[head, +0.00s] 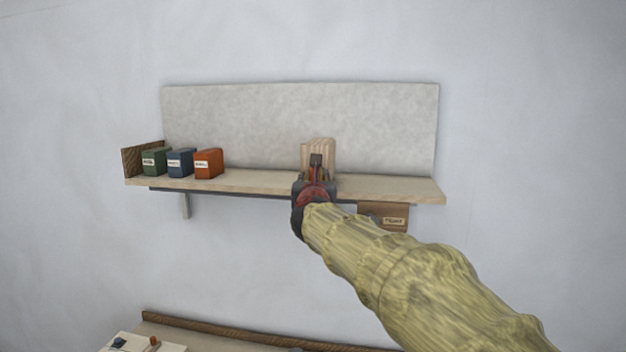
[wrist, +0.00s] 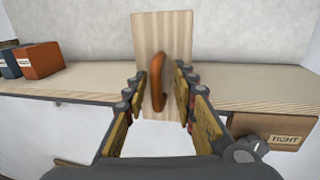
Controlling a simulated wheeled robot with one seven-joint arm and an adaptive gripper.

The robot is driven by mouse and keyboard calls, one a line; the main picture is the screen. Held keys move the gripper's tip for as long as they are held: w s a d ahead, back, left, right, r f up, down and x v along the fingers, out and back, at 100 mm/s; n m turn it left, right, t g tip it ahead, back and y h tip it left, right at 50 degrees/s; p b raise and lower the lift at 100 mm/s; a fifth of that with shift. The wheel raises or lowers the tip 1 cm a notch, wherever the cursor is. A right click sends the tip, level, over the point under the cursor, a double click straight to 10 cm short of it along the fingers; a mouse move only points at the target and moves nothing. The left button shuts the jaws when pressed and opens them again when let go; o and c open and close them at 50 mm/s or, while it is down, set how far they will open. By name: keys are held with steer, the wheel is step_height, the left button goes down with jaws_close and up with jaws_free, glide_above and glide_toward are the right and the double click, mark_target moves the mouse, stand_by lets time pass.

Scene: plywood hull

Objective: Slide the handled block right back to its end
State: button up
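The handled block (head: 319,149) is an upright pale wooden block standing on the shelf (head: 260,187), right of the shelf's middle. In the wrist view the block (wrist: 177,35) shows its front face with an upright orange handle (wrist: 157,82). My gripper (head: 316,175) is in front of the block. In the wrist view my gripper (wrist: 160,92) is open, with one finger on each side of the handle and visible gaps between. Its fingers overlap the shelf's front edge in the picture. The head view hides the handle behind my gripper.
A green box (head: 155,162), a blue box (head: 180,162) and an orange box (head: 208,163) stand at the shelf's left, beside a brown end board (head: 133,161). A grey panel (head: 250,120) backs the shelf. A brown labelled box (head: 372,209) hangs below. The shelf between orange box and block is clear.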

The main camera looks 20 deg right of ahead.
steer(key=v, duration=1.2)
steer(key=shift+m, duration=0.3)
steer(key=s+d+f+m+g+b, duration=0.1)
steer(key=s+d+f+m+g, duration=0.1)
steer(key=s+f+m+g, duration=0.55)
steer(key=s+d+f+m+b, duration=0.15)
steer(key=s+f+m, duration=0.25)
steer(key=f+m, duration=0.8)
steer(key=s+a+f+m+g+y+b, duration=0.1)
steer(key=s+a+f+m+y+b, duration=0.1)
steer(key=f, duration=0.8)
steer(key=s+a+f+m+g+y+b, duration=0.1)
steer(key=s+a+f+m+y+b, duration=0.2)
steer(key=s+f, duration=0.7)
steer(key=s+a+f+m+g+y+b, duration=0.1)
steer(key=s+a+f+m+y+b, duration=0.1)
steer(key=s+a+f+m+b, duration=0.4)
steer(key=shift+s+a+f+y+b, duration=0.3)
steer(key=shift+s+a+f+b, duration=0.65)
steer(key=shift+a+f+b, duration=0.9)
